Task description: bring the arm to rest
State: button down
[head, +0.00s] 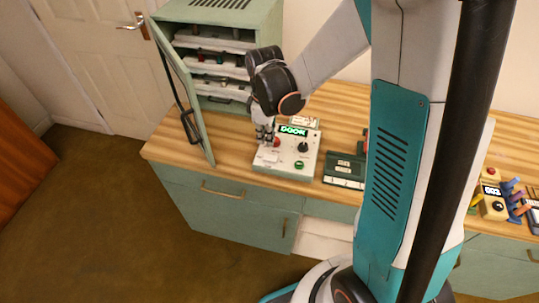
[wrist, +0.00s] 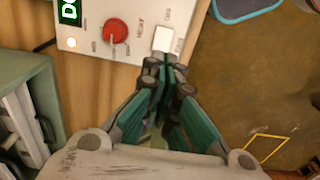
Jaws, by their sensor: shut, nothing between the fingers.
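My gripper (head: 264,134) is at the left part of a pale control box (head: 270,168) on the wooden counter. In the wrist view my gripper (wrist: 167,72) is shut, with its fingertips together and nothing between them. The tips appear beside a white rectangular key (wrist: 163,38) on the box; I cannot tell whether they touch it. A red knob (wrist: 115,31) and a lit green display (wrist: 70,12) are on the same panel. In the head view the display (head: 293,131) is lit, and my arm hides part of the counter.
A green cabinet (head: 232,16) stands behind the box; its door (head: 186,95) is open, showing shelves. A dark green tray-like item (head: 344,168) lies right of the box. A yellow device (head: 493,207) and colourful items stand far right. Open floor (head: 90,215) lies at left.

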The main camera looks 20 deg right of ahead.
dwell(0.3)
jog(key=s+r+m+t+b, duration=0.4)
jog(key=s+r+m+t, duration=0.3)
jog(key=s+r+m, duration=0.3)
jog(key=shift+s+r+m, duration=0.4)
jog(key=shift+s+r, duration=1.3)
jog(key=shift+s, duration=0.8)
jog(key=shift+w, duration=0.1)
jog(key=w+d+f+m+g+p, duration=0.1)
jog(key=w+m, duration=0.5)
jog(key=m, duration=0.6)
jog(key=w+d+f+m+g+p, duration=0.2)
jog(key=w+f+m+g, duration=0.3)
jog(key=m, duration=0.8)
jog(key=shift+w+g+p, duration=0.5)
jog(key=shift+w+p, duration=0.2)
jog(key=shift+w, duration=0.15)
